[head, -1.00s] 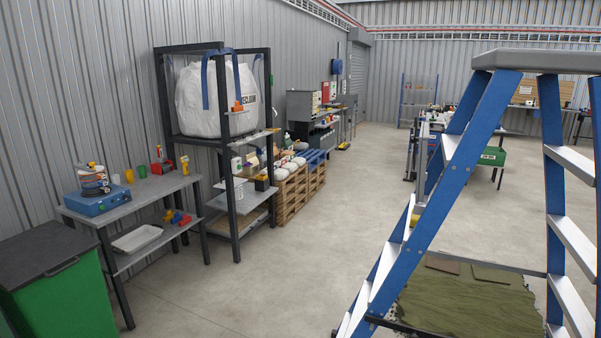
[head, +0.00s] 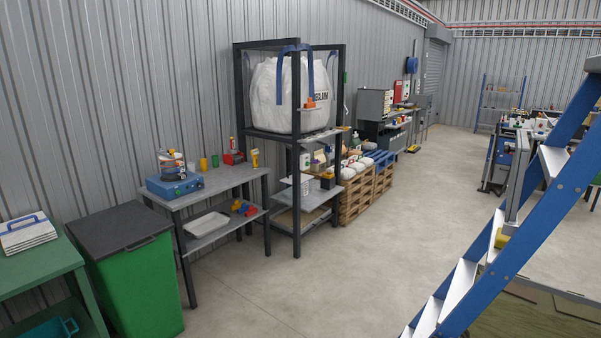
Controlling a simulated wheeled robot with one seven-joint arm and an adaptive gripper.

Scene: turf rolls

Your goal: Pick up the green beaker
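A small green beaker (head: 215,161) stands upright on the top of the grey metal table (head: 232,178) by the left wall. A yellow beaker (head: 203,164) stands just left of it. A red object (head: 232,158) sits to its right, close to the wall. A blue device (head: 174,185) with stacked round parts is at the table's left end. My gripper is not in view, so its state does not show.
A green bin (head: 135,285) with a dark lid stands left of the table. A blue stepladder (head: 540,225) blocks the right side. A black rack (head: 297,195) with a big white bag adjoins the table. The floor (head: 330,270) in front is clear.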

